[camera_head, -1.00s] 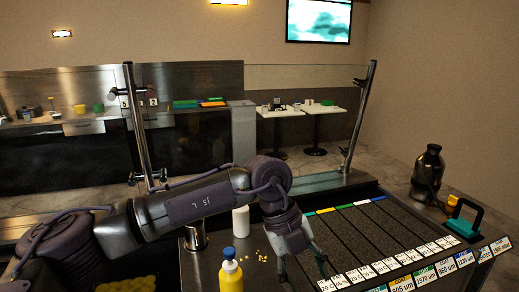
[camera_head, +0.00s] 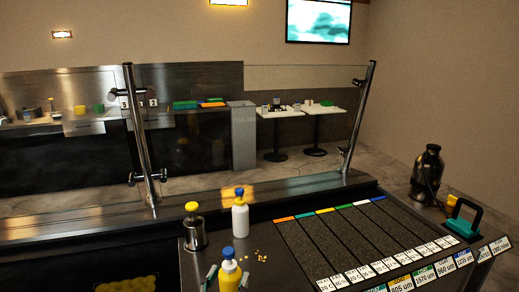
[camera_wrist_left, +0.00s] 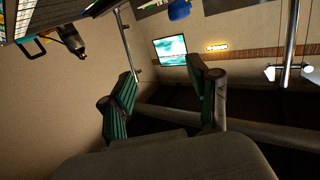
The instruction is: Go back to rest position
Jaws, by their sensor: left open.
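My left gripper (camera_head: 228,277) shows only as two fingertips low in the head view, one on each side of the yellow bottle with a blue cap (camera_head: 230,272). I cannot tell from this view how far the fingertips are from the bottle. In the left wrist view my left gripper (camera_wrist_left: 160,100) has its two green-padded fingers spread, with nothing between them. The wrist picture is tilted, with the counter along its top edge. My left arm is otherwise out of the head view. My right gripper is in neither view.
The dark griddle (camera_head: 345,240) with coloured tags lies on the right. A white bottle (camera_head: 240,222), a steel container (camera_head: 194,232) and yellow crumbs (camera_head: 261,256) stand or lie left of it.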

